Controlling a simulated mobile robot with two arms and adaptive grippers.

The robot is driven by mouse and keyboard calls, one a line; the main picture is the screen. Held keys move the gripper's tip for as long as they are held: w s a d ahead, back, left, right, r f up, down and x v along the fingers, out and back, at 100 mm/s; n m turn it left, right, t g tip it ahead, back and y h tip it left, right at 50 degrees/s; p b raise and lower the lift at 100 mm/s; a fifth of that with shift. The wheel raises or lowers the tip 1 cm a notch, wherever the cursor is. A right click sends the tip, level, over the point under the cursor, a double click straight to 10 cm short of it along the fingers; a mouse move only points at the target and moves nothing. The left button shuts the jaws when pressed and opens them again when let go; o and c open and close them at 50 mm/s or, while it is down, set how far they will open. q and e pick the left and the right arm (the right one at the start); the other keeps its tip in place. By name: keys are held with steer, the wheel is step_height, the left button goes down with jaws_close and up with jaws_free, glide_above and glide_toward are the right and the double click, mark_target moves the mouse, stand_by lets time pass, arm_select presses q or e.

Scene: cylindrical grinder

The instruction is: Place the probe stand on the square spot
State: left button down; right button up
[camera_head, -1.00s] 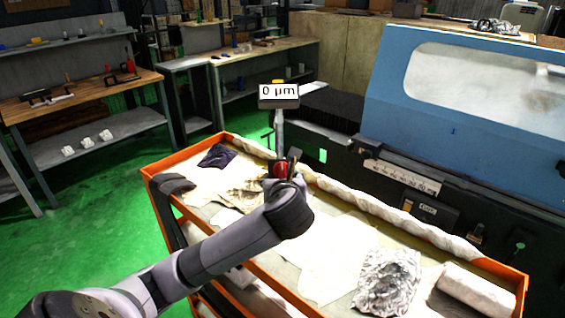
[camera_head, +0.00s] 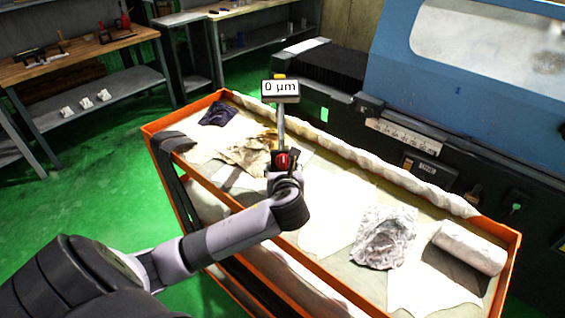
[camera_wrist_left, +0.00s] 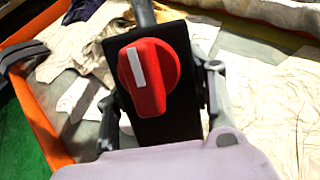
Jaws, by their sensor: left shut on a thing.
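The probe stand has a black base with a red knob (camera_wrist_left: 150,78), a grey post (camera_head: 280,122) and a display reading "0 µm" (camera_head: 280,90) on top. My left gripper (camera_wrist_left: 160,95) is shut on the black base, with one finger on each side. In the head view my left gripper (camera_head: 284,172) holds the stand upright in front of the trolley's far edge. The stand's underside is hidden. A small bright green square patch (camera_head: 324,114) shows on the dark machine front, right of the post. I cannot tell whether it is the square spot. My right gripper is not in view.
An orange-rimmed trolley (camera_head: 400,292) holds cloths, a crumpled rag (camera_head: 384,237) and a white roll (camera_head: 468,247). Behind it stands the blue grinder (camera_head: 400,72) with a dark ribbed cover (camera_head: 325,65). A workbench (camera_head: 90,57) is at the left. Green floor (camera_head: 95,175) is open left of the trolley.

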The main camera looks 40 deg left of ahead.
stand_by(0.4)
arm_select(q)
steer(key=shift+f, duration=0.15)
steer(key=c, duration=1.2)
jaws_free()
steer(key=shift+s+d+f, duration=0.15)
steer(key=shift+s+f, duration=0.05)
steer(key=shift+f, duration=0.25)
steer(key=o, duration=0.4)
steer(key=shift+w, duration=0.1)
steer(key=shift+o, duration=0.4)
steer(key=shift+r, duration=0.15)
